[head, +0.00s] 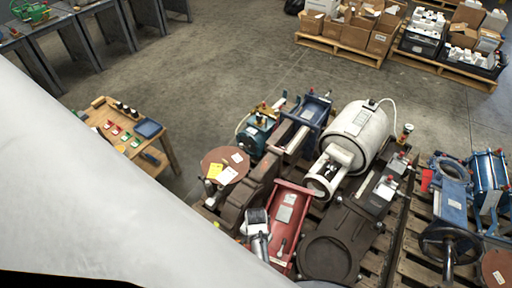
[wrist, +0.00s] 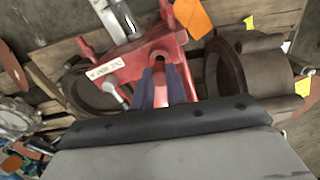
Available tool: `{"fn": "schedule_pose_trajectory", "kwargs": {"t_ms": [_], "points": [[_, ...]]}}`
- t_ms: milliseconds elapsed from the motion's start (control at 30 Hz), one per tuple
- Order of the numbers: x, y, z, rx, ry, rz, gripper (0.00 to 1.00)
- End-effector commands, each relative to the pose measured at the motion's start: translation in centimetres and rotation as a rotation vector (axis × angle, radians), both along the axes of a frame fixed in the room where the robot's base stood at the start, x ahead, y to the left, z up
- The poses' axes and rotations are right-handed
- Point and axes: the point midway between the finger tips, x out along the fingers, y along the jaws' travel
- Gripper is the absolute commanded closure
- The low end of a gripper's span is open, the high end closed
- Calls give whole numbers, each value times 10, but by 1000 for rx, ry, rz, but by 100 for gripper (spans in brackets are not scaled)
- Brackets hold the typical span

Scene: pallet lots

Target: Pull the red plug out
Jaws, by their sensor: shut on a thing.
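In the wrist view, my gripper (wrist: 161,82) has its two dark bluish fingers closed around a red plug (wrist: 160,95). The plug is a short red cylinder, mostly hidden between the fingers. It sits against a red valve body (wrist: 130,62) with a white label and a bolt-like metal pin beside it. I cannot tell whether the plug is still seated. In the head view, the red valve body (head: 291,212) lies among other machine parts on a pallet. My gripper cannot be made out there; my pale arm covers the left side.
Dark pipe flanges (wrist: 232,70) stand close on the right in the wrist view. In the head view, a white motor (head: 358,138) and a dark valve (head: 330,255) crowd the pallet. A wooden workbench (head: 160,155) is at left. Open concrete floor lies behind.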

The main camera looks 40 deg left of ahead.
Motion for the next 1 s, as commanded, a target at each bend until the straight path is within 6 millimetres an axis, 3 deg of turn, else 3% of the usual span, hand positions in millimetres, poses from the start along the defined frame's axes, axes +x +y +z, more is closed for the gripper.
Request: {"fn": "schedule_pose_trajectory", "kwargs": {"t_ms": [700,1000], "points": [[0,0,31,0,0,-1,100],[0,0,33,0,0,-1,100]]}}
